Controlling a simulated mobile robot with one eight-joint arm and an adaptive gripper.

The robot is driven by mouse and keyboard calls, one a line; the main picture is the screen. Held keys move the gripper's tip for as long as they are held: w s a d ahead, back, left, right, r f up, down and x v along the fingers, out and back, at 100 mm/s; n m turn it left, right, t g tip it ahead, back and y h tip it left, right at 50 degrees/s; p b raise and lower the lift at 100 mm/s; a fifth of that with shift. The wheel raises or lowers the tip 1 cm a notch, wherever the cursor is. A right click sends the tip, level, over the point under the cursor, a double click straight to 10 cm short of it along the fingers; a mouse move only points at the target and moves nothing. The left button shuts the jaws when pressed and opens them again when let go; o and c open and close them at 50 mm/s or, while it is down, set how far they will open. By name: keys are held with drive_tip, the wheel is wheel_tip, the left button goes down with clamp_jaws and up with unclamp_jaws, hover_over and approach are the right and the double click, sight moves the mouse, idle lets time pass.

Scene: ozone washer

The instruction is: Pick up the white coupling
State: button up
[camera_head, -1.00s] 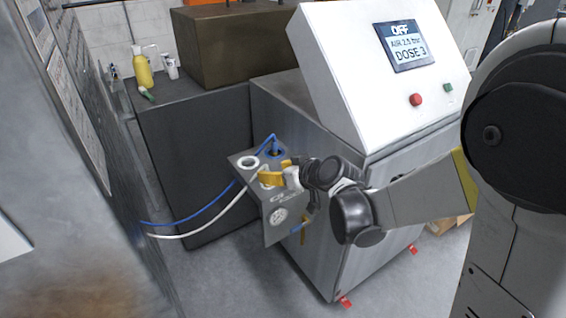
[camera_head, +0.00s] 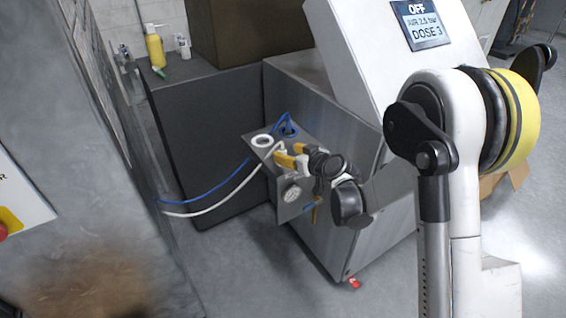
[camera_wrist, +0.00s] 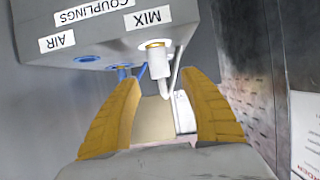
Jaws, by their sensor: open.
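The white coupling (camera_wrist: 158,66) is upright at the MIX socket of the grey coupling bracket (camera_wrist: 195,20), which appears upside down in the wrist view. My gripper (camera_wrist: 161,82) is open, with one yellow finger on each side of the coupling in the picture. No contact shows, and a gap is visible on both sides. In the head view my gripper (camera_head: 286,154) is at the bracket's top (camera_head: 303,139), and the coupling is mostly hidden by the fingers. A white hose (camera_head: 225,205) runs from there to the left.
A blue coupling (camera_head: 289,128) with a blue hose (camera_head: 220,187) sits beside it on the bracket. A white ring socket (camera_head: 262,141) is at the left. The washer cabinet (camera_head: 335,110) stands behind. A yellow bottle (camera_head: 154,48) stands on the dark box. A metal wall (camera_head: 70,190) is at left.

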sight(283, 151)
drive_tip(key=b+x, duration=0.1)
drive_tip(key=x, duration=0.2)
drive_tip(key=shift+w+a+f, duration=0.2)
drive_tip(key=shift+f, duration=0.1)
drive_tip(key=shift+r, duration=0.1)
drive_tip(key=c, duration=1.1)
drive_tip(key=shift+s, duration=0.1)
clamp_jaws()
drive_tip(key=shift+r, duration=0.15)
